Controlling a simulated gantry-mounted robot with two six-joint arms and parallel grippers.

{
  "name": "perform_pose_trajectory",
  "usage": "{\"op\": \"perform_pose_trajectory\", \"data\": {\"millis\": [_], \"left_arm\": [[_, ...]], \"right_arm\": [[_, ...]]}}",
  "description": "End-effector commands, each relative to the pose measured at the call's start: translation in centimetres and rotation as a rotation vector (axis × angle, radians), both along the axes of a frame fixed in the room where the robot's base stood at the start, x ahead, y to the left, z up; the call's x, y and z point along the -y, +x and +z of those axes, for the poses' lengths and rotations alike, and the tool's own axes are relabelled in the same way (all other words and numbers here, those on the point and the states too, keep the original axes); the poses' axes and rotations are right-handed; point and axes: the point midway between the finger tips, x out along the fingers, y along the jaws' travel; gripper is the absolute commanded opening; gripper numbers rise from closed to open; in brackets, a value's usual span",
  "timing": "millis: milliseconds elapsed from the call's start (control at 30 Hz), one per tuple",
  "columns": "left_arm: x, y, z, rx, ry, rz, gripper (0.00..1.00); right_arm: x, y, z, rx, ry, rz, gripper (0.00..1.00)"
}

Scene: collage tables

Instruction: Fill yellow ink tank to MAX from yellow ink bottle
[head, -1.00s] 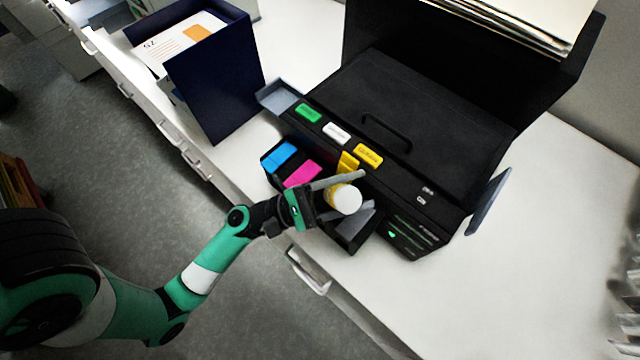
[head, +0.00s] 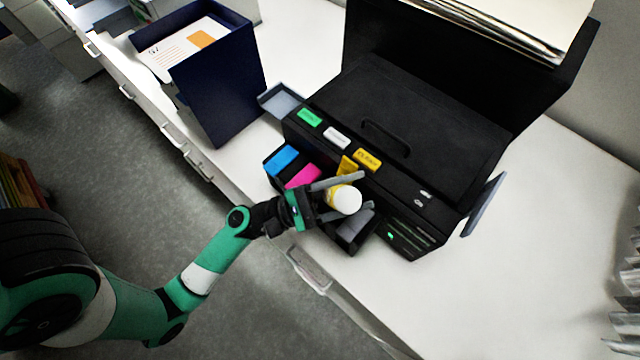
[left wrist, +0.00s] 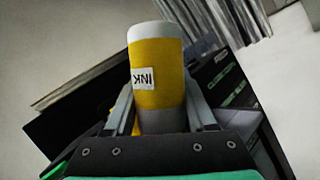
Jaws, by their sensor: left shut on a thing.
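The yellow ink bottle (head: 345,200) shows its white end in the head view, just in front of the printer's ink tank unit. In the left wrist view the bottle (left wrist: 157,75) is yellow with a white end and an INK label that reads upside down. My left gripper (head: 340,196) is shut on it. The yellow tank part (head: 348,164) is just behind the bottle, mostly hidden by the gripper and bottle. The ink level and the MAX mark cannot be seen. My right gripper is not in view.
The black printer (head: 420,130) stands on the white table (head: 540,260). Blue (head: 281,160) and magenta (head: 303,176) tank parts sit left of the bottle. A dark blue file box (head: 222,90) stands at the left. The table right of the printer is mostly clear.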

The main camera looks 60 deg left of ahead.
Motion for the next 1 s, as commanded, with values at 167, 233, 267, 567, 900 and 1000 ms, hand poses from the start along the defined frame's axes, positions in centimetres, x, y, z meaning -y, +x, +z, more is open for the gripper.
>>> {"op": "perform_pose_trajectory", "data": {"millis": [167, 233, 267, 567, 900, 1000], "left_arm": [[0.0, 0.0, 2.5, 0.005, 0.001, -0.001, 0.0], [0.0, 0.0, 3.2, 0.006, 0.001, -0.002, 0.0], [0.0, 0.0, 3.5, 0.006, 0.001, -0.002, 0.0], [0.0, 0.0, 6.4, 0.008, 0.001, -0.002, 0.0], [0.0, 0.0, 7.4, 0.009, 0.001, -0.002, 0.0], [0.0, 0.0, 7.4, 0.009, 0.001, -0.002, 0.0]], "right_arm": [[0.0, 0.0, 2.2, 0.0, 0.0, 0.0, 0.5], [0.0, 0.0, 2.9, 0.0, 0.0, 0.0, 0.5], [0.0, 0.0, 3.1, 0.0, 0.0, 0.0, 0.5], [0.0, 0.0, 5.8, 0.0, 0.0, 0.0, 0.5], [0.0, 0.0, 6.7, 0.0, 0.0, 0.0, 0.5], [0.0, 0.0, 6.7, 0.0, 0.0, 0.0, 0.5]]}}
